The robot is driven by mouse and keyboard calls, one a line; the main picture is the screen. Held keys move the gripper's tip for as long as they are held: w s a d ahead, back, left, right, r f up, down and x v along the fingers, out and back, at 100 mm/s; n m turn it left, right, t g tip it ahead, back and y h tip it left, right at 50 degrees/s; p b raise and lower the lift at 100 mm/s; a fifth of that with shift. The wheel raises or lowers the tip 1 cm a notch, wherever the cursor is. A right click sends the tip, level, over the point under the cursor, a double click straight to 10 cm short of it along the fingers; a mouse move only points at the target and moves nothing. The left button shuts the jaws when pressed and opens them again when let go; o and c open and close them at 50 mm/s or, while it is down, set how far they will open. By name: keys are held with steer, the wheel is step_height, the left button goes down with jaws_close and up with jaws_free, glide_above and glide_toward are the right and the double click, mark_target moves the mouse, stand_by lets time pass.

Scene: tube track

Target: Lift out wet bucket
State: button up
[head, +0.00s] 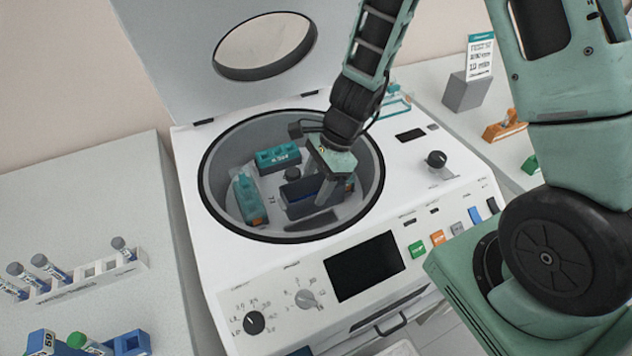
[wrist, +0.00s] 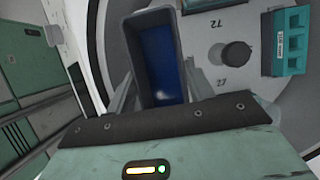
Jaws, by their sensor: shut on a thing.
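The centrifuge (head: 290,265) stands open, its lid raised behind the round bowl. My gripper (head: 325,200) reaches down into the bowl at its right side. It is shut on a dark bucket (head: 300,197) with a blue inside. In the wrist view the bucket (wrist: 155,62) sits between my two fingers (wrist: 160,95), and a small bright glint shows on its blue floor. I cannot tell whether the bucket still touches the rotor (wrist: 220,60). Two teal buckets stay in the bowl, one at the back (head: 278,156) and one at the left (head: 248,200).
A rack of capped tubes (head: 85,277) and blue blocks (head: 130,343) are on the left bench. A card holder (head: 468,92), an orange piece (head: 505,125) and a green piece (head: 530,165) are on the right bench. The bowl rim (head: 207,205) surrounds my gripper.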

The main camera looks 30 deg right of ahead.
step_height(320, 180, up, 4)
steer(key=p, duration=0.3)
stand_by(0.5)
